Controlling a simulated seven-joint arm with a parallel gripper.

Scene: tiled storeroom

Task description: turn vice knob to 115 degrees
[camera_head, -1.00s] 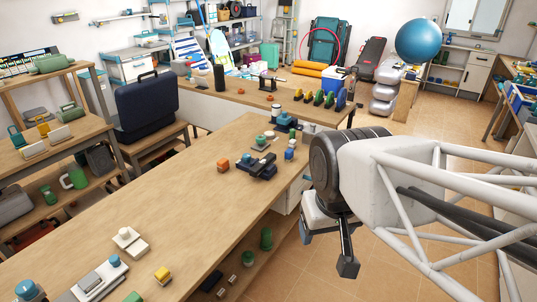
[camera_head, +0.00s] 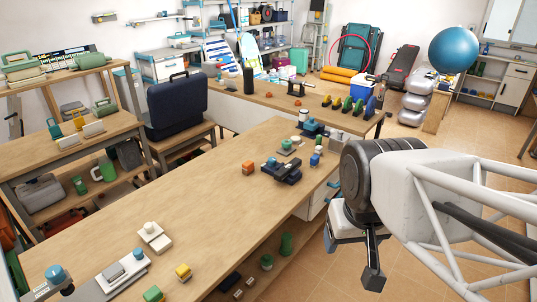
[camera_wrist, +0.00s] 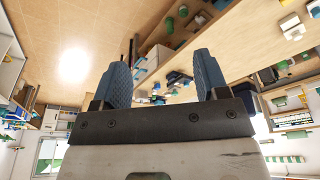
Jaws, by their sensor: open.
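A dark blue-grey vice-like device (camera_head: 287,173) sits on the long wooden workbench, near its right edge. A small teal knob-like part (camera_head: 271,161) shows at its left end; its angle is too small to read. My gripper (camera_head: 352,258) hangs over the floor to the right of the bench, in front of the device and apart from it. In the wrist view my gripper (camera_wrist: 161,72) has its two blue-grey fingers spread with nothing between them. The device cannot be made out clearly in the wrist view.
On the workbench (camera_head: 215,200), an orange block (camera_head: 248,168) stands left of the device and small coloured items stand behind it. White, grey and yellow items lie at the near end. A dark blue case (camera_head: 180,105) stands at left. The bench's middle is clear.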

